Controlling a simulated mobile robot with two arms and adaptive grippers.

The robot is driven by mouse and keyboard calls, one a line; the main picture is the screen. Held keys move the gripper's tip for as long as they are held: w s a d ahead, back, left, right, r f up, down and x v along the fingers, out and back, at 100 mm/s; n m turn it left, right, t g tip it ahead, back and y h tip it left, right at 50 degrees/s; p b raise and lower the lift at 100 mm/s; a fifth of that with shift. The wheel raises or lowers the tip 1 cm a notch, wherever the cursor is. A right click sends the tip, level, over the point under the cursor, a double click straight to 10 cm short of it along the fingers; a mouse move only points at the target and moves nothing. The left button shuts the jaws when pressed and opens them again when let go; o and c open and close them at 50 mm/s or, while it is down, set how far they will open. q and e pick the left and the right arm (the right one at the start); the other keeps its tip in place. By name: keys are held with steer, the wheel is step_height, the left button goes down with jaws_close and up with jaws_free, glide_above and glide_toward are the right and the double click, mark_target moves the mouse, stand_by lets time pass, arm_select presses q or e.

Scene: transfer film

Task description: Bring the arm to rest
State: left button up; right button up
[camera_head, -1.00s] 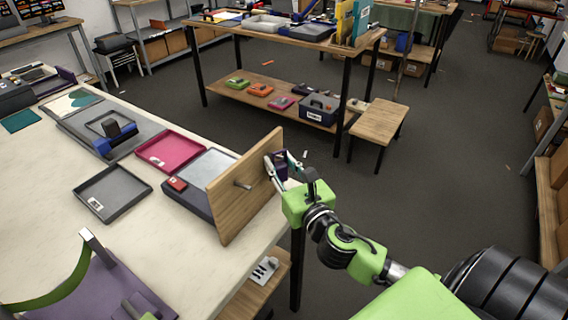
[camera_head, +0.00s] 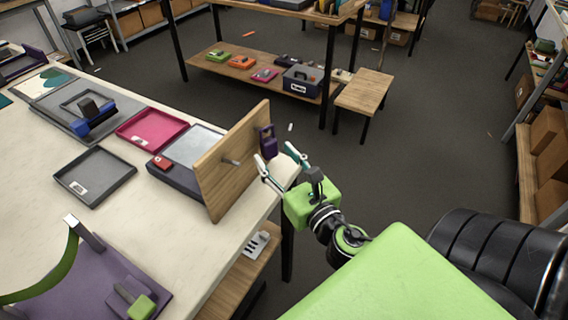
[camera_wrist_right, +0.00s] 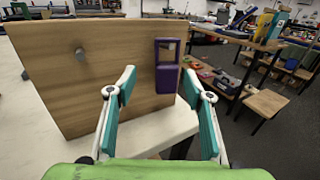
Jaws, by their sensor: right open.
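My right gripper (camera_head: 274,156) is open and empty, just off the right side of an upright wooden board (camera_head: 232,168) at the table's edge. A purple piece (camera_head: 268,142) with a window-like opening hangs on the board's face. In the right wrist view the open fingers (camera_wrist_right: 158,82) point toward the board (camera_wrist_right: 60,90). The purple piece (camera_wrist_right: 167,78) shows beyond and between the fingertips, apart from them. A metal peg (camera_wrist_right: 80,53) sticks out of the board at the left. My left gripper is not in view.
The pale table (camera_head: 150,215) carries a grey tray (camera_head: 95,177), a pink tray (camera_head: 152,130) and a purple stand with a green strap (camera_head: 85,270). A wooden stool (camera_head: 364,92) and a shelf table (camera_head: 250,68) stand behind. Dark floor (camera_head: 420,150) to the right is clear.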

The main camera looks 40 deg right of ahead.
steer(key=shift+s+a, duration=0.15)
steer(key=shift+s, duration=0.8)
steer(key=shift+s+a, duration=0.15)
steer(key=shift+s, duration=0.8)
